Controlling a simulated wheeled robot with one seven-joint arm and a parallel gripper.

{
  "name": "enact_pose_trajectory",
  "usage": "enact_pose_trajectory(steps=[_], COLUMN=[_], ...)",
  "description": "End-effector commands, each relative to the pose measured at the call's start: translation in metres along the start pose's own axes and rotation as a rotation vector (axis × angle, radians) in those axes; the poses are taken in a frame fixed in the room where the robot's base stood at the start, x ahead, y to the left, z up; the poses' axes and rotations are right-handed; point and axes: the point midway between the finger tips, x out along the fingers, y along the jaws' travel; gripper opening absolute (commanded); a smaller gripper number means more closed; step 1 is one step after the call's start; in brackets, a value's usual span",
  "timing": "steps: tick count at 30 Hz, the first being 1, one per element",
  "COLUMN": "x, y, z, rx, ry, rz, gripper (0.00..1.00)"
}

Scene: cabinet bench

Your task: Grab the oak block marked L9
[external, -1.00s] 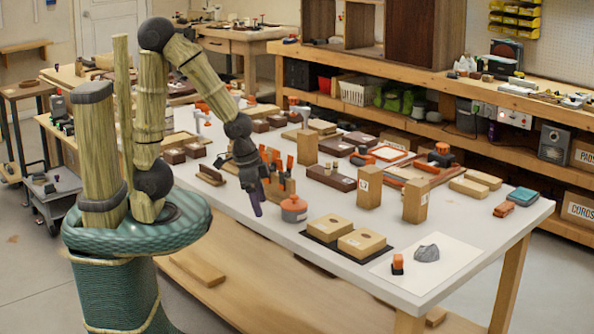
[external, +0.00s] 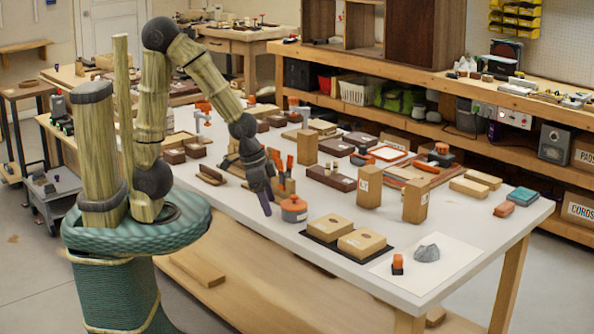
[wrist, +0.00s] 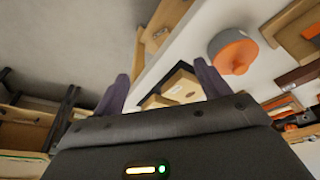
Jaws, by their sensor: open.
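Two upright oak blocks with small white labels stand on the white bench in the external view, the left block (external: 369,187) and the right block (external: 416,201). A third upright wooden block (external: 307,147) stands farther back. The markings are too small to read, so I cannot tell which is L9. My gripper (external: 266,203) is open and empty, left of these blocks near the bench's edge. In the wrist view its purple fingers (wrist: 162,85) are spread apart, and no upright block is clearly visible between them.
An orange-lidded grey pot (external: 293,209) stands just right of my gripper, also seen in the wrist view (wrist: 232,52). Orange-handled tools and dark boxes (external: 331,178) crowd the bench behind.

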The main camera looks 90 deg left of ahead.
Motion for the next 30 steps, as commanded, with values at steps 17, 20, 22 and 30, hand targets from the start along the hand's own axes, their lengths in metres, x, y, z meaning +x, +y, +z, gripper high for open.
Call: enact_pose_trajectory(steps=[17,20,22,30], x=[0.039,0.043,0.046,0.055], y=[-0.025,-0.040,-0.051,-0.080], z=[-0.314,-0.347,-0.364,-0.386], rx=[-0.273,-0.328,-0.369,-0.499], ry=[0.805,0.926,1.004,1.192], rz=[-0.175,-0.278,-0.362,-0.675], gripper=[0.75,0.75,0.75,0.75])
